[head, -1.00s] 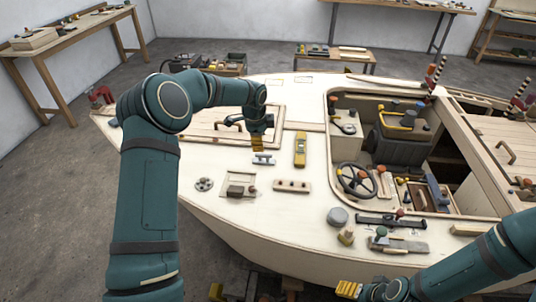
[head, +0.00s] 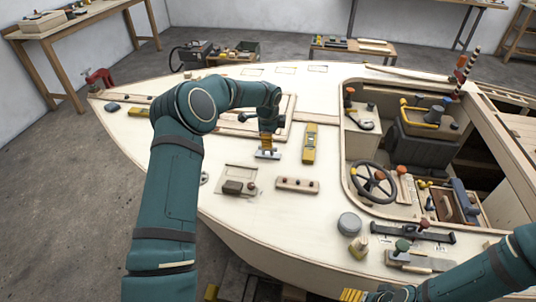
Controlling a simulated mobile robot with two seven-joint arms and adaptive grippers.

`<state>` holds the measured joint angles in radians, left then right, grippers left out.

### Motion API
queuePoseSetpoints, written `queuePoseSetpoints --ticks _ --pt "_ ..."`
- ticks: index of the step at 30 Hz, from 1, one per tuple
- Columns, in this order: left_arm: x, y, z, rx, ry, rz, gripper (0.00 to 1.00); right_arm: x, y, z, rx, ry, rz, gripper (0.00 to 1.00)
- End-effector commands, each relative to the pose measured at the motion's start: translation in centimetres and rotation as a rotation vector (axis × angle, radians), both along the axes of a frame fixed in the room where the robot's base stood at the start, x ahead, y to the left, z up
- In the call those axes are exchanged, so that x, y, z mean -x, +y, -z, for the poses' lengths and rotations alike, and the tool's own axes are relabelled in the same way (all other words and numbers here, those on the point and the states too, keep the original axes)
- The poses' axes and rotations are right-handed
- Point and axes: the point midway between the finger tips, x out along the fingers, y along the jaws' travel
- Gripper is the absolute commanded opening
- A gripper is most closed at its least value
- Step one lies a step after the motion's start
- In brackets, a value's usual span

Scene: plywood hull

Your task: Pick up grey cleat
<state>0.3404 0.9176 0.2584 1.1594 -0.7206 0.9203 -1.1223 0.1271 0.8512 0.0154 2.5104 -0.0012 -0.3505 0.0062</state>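The grey cleat (head: 267,155) lies on the pale plywood deck, left of a yellow level. My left gripper (head: 267,143) points down directly over the cleat, its yellow fingertips at or just above its top. The fingers hide part of the cleat, and I cannot tell whether they touch or grip it. My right gripper (head: 354,295) is at the bottom edge, partly cut off, away from the cleat; its finger opening is unclear.
The yellow level (head: 310,144) lies close to the right of the cleat. A wooden strip with holes (head: 297,185) and a small dark block (head: 233,187) lie nearer. A hatch frame is behind my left wrist. The cockpit with its steering wheel (head: 373,180) is to the right.

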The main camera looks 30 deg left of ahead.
Motion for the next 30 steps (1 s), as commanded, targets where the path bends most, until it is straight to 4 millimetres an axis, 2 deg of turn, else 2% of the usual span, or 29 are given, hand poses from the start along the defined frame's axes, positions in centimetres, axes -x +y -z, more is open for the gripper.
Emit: queuePoseSetpoints --ticks 1,11,18,26,27,29,30 --pt "-0.1 0.0 0.7 0.001 0.0 -0.001 0.52 0.1 0.0 0.1 0.0 0.001 0.0 0.73" --pt "-0.3 0.0 2.7 0.001 0.001 -0.001 0.52 0.2 0.0 0.5 -0.001 0.003 -0.002 0.73" --pt "-0.8 -0.1 6.2 0.002 -0.001 0.0 0.52 0.2 0.0 1.1 -0.001 0.003 -0.003 0.73" --pt "-0.9 -0.1 6.6 0.001 -0.001 -0.001 0.52 0.1 0.0 1.1 -0.001 0.002 -0.003 0.73" --pt "-0.9 -0.1 6.6 0.001 -0.001 -0.001 0.55 0.1 0.0 1.1 -0.001 0.002 -0.003 0.73" --pt "-0.9 -0.1 6.6 0.001 -0.001 0.0 0.34 0.1 0.0 1.1 -0.001 0.002 -0.003 0.73" --pt "-0.9 -0.1 6.6 0.001 -0.001 0.0 0.2 0.1 0.0 1.1 -0.001 0.002 -0.003 0.73"
